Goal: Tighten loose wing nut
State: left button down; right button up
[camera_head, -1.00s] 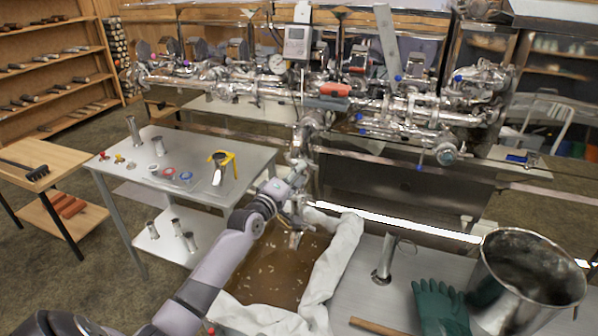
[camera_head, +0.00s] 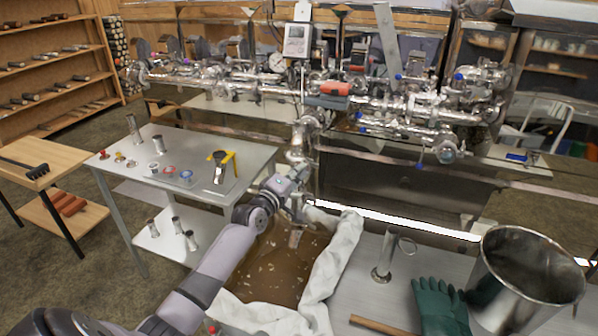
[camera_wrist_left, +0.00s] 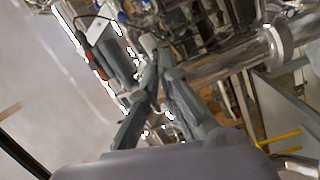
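My left gripper (camera_head: 293,208) is in front of the vertical pipe (camera_head: 299,150) that drops from the evaporator's pipework, above the cloth-lined tub. In the left wrist view its two dark fingers (camera_wrist_left: 158,76) lean together and their tips almost meet, close to metal pipework. I cannot make out a wing nut in either view. I cannot see anything held between the fingertips. My right gripper is not in view.
The tub of brown liquid with a white cloth (camera_head: 340,262) lies below the gripper. A steel pot (camera_head: 525,275) and green gloves (camera_head: 440,305) stand at the right. A metal table (camera_head: 125,170) with small parts and a yellow-handled tool (camera_head: 221,165) is at the left.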

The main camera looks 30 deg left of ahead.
pick_arm(q)
jog(key=shift+m, duration=0.3)
jog(key=shift+a+f+m+t+h+b, duration=0.2)
jog(key=shift+m+b, duration=0.65)
jog(key=shift+m, duration=2.65)
jog(key=shift+d+r+m+t+h+b, duration=0.1)
jog(key=shift+m+h+b, duration=0.5)
jog(key=shift+m, duration=2.9)
jog(key=shift+y, duration=0.3)
jog(key=c, duration=1.7)
grip_release()
